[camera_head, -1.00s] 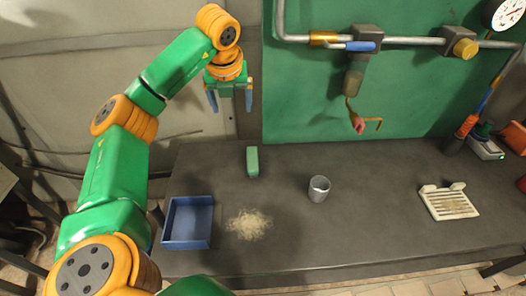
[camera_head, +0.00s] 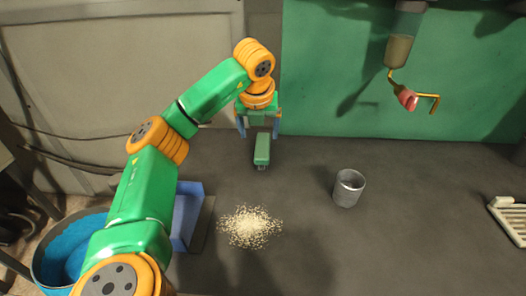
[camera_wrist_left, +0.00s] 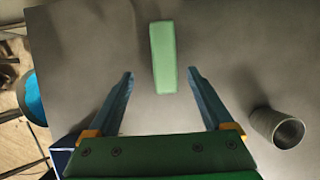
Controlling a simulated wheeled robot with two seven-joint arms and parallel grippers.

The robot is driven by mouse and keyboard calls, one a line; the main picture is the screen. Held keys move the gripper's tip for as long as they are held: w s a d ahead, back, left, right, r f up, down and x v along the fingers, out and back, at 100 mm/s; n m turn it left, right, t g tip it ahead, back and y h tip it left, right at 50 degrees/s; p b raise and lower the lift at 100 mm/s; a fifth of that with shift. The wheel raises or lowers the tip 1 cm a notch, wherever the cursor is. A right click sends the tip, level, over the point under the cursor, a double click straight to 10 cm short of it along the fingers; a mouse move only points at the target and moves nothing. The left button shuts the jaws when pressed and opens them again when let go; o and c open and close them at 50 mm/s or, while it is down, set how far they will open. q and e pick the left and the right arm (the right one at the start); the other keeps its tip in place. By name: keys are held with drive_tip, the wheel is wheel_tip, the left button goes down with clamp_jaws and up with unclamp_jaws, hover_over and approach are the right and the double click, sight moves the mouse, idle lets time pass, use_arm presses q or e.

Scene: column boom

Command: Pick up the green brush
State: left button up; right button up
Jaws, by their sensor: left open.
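The green brush (camera_head: 262,149) lies on the dark grey table, towards its back edge. Its narrow end points to the front in the head view. In the left wrist view the brush (camera_wrist_left: 163,57) lies ahead of the fingers, roughly between their lines. My left gripper (camera_head: 260,127) is open and empty, with one blue finger on each side, just behind and above the brush. In the left wrist view the left gripper (camera_wrist_left: 162,98) shows both fingers wide apart. I cannot tell the exact height above the table. My right gripper is not in view.
A pile of pale shavings (camera_head: 250,227) lies in front of the brush. A blue dustpan-like tray (camera_head: 187,215) is left, partly hidden by my arm. A grey metal cup (camera_head: 348,188) stands right. A white slatted rack (camera_head: 510,215) is far right. A blue-filled bin (camera_head: 62,250) stands off the table.

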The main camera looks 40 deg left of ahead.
sight(262, 146)
use_arm(q)
drive_tip(key=shift+f, duration=0.85)
drive_tip(key=shift+w+a+f, duration=0.1)
drive_tip(key=shift+a+f, duration=0.05)
drive_tip(key=shift+f, duration=0.1)
drive_tip(key=x, duration=0.2)
drive_tip(key=p+x, duration=0.1)
drive_tip(key=x, duration=0.3)
drive_tip(key=shift+w+d+p, duration=0.2)
drive_tip(key=shift+w+p, duration=0.1)
drive_tip(key=shift+w, duration=0.05)
drive_tip(key=shift+r, duration=0.1)
clamp_jaws()
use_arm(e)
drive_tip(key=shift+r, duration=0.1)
